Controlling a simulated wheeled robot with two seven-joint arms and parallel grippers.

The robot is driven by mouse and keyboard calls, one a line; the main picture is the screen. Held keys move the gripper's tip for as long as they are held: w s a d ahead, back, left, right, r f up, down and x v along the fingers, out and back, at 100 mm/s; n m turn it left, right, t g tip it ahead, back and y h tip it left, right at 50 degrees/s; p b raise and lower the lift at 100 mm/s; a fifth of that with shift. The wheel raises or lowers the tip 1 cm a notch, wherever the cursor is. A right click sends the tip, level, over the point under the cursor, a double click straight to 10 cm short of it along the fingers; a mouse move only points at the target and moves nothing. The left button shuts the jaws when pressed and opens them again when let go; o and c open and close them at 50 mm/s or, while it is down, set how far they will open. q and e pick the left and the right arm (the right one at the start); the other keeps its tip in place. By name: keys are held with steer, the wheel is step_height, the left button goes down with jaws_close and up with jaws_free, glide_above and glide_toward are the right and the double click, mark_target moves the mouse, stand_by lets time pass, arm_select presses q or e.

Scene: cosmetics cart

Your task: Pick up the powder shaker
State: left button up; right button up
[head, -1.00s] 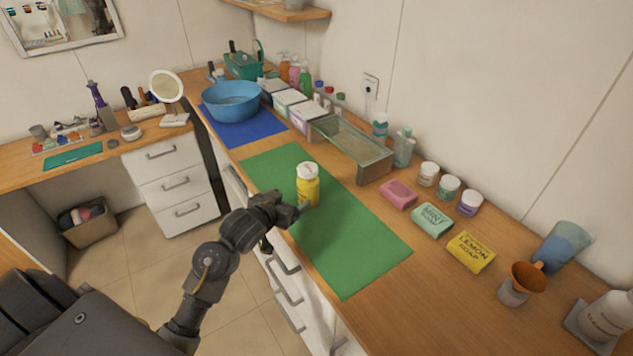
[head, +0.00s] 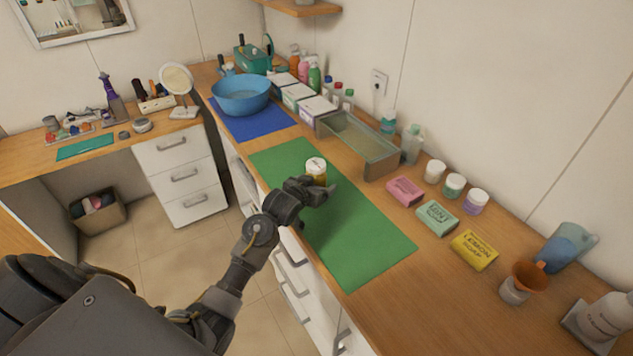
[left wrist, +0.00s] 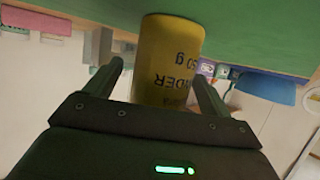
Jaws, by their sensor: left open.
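The powder shaker (head: 317,168) is a yellow bottle with a white cap, upright on the green mat (head: 358,250). In the head view my left gripper (head: 322,190) is in front of it and hides its lower part. In the left wrist view the yellow body of the shaker (left wrist: 168,58) appears upside down, with dark lettering. The two fingers of the left gripper (left wrist: 162,85) are spread, one on each side of the shaker's near face. I cannot tell how deep the shaker sits between them. My right gripper is not in view.
A glass tray (head: 362,145) and a pink soap (head: 405,190) stand right of the mat. Mint soap (head: 437,217), yellow soap (head: 474,250) and small jars (head: 454,185) are nearby. A blue bowl (head: 241,95) stands behind on a blue mat. The near part of the green mat is clear.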

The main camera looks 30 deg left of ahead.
arm_select(q)
steer(key=shift+w+f, duration=0.25)
steer(key=shift+w, duration=0.25)
steer(key=c, duration=1.1)
steer(key=shift+a, duration=0.1)
steer(key=shift+r, duration=0.15)
